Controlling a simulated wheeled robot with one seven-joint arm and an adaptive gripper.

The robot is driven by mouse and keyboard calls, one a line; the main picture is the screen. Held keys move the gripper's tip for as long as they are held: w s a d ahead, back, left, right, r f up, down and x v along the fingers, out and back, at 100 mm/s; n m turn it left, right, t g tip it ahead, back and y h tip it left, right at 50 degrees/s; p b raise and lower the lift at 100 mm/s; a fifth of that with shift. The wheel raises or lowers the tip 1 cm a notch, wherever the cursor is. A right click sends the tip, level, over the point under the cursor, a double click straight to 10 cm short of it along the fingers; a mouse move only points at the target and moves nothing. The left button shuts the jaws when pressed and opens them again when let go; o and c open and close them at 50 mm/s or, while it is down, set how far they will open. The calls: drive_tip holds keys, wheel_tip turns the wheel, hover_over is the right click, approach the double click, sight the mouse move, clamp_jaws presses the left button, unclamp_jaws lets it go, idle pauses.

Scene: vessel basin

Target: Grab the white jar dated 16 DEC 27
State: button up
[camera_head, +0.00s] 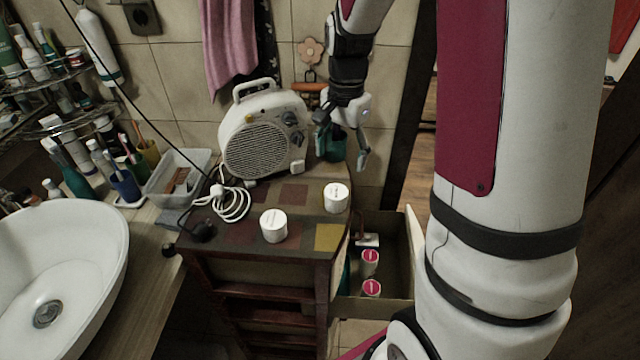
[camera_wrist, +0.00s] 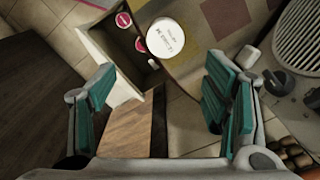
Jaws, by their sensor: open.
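Two white jars stand on the tiled top of the small cabinet: a front-left jar (camera_head: 273,226) and a right jar (camera_head: 336,198) near the right edge. In the wrist view a white jar (camera_wrist: 173,39) shows ahead of the fingers, at top centre. It seems to be the right one. Its lid carries dark print, upside down and too small to read surely, so I cannot tell which jar is dated 16 DEC 27. My gripper (camera_head: 345,155) is open and empty, above and behind the right jar. Its spread fingers also show in the wrist view (camera_wrist: 160,102).
A white fan heater (camera_head: 262,135) stands at the back of the cabinet (camera_head: 300,247), with a coiled white cable (camera_head: 232,203) beside it. An open drawer (camera_head: 385,303) at the right holds red-lidded jars (camera_head: 370,257). A sink (camera_head: 62,262) is at the left.

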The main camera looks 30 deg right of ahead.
sight(336, 191)
wheel_tip(336, 191, down, 8)
drive_tip(key=shift+f+p, duration=0.1)
drive_tip(key=shift+p, duration=0.3)
drive_tip(key=shift+w+a+f+p, duration=0.15)
drive_tip(key=shift+f+p, duration=0.15)
drive_tip(key=shift+f, duration=1)
drive_tip(key=shift+w+a+f+p, duration=0.15)
drive_tip(key=shift+f+p, duration=0.1)
drive_tip(key=shift+f, duration=1.05)
drive_tip(key=c, duration=1.3)
